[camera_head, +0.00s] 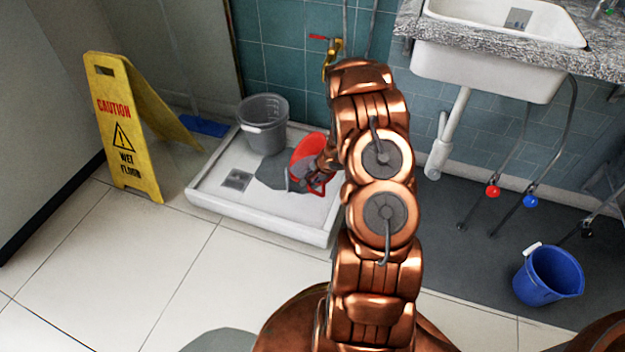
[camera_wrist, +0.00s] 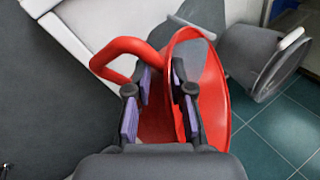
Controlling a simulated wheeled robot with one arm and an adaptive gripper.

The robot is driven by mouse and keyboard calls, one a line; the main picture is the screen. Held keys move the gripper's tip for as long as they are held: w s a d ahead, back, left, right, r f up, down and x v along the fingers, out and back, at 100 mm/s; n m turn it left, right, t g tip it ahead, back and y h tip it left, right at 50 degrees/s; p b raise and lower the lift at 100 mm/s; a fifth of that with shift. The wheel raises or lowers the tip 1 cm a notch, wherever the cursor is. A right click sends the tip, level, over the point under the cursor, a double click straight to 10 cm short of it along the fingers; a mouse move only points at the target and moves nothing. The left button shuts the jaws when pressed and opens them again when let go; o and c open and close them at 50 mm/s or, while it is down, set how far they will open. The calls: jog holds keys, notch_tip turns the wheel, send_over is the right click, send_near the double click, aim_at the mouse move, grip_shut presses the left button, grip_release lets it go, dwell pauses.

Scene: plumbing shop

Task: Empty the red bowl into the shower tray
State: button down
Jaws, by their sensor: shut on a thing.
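The red bowl (camera_head: 309,150) hangs above the white shower tray (camera_head: 262,222), tipped steeply onto its side, near the tray's right part. My gripper (camera_head: 318,172) is shut on the bowl at its handle side. In the wrist view, my gripper's (camera_wrist: 160,105) purple-padded fingers stand on either side of red material, with the bowl (camera_wrist: 212,95) to the right and its looped handle (camera_wrist: 122,52) to the left. A dark grey patch lies on the tray floor below the bowl; I cannot tell whether it is liquid or shadow. My arm hides part of the tray's right side.
A grey bucket (camera_head: 264,128) stands in the tray's back corner, also in the wrist view (camera_wrist: 255,62). A yellow wet-floor sign (camera_head: 127,130) stands left. A brass tap (camera_head: 331,60) is on the wall behind. A blue bucket (camera_head: 548,277) and sink (camera_head: 487,68) are right.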

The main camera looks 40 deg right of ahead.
jog(key=shift+h+b, duration=0.3)
jog(key=shift+b, duration=0.5)
jog(key=shift+w+a+f+g+b, duration=0.1)
jog(key=shift+w+a+g+b, duration=0.2)
jog(key=shift+b, duration=0.15)
jog(key=shift+w+a+f+n+g+h+b, duration=0.3)
jog(key=shift+a+g+h+b, duration=0.25)
jog(key=shift+h+b, duration=0.65)
jog(key=shift+w+a+f+n+g+h+b, duration=0.3)
jog(key=shift+a+h+b, duration=0.4)
jog(key=shift+b, duration=1)
jog(key=shift+w+a+f+n+g+h+b, duration=0.15)
jog(key=shift+w+a+f+g+h+b, duration=0.2)
jog(key=shift+a+h+b, duration=0.55)
jog(key=shift+w+a+f+n+g+h+b, duration=0.1)
jog(key=shift+w+a+f+g+h+b, duration=0.25)
jog(key=shift+b, duration=1)
jog(key=shift+w+a+f+n+g+h+b, duration=0.2)
jog(key=shift+a+g+h+b, duration=0.25)
jog(key=shift+h+b, duration=0.5)
jog(key=shift+a, duration=0.1)
jog(key=shift+r, duration=0.1)
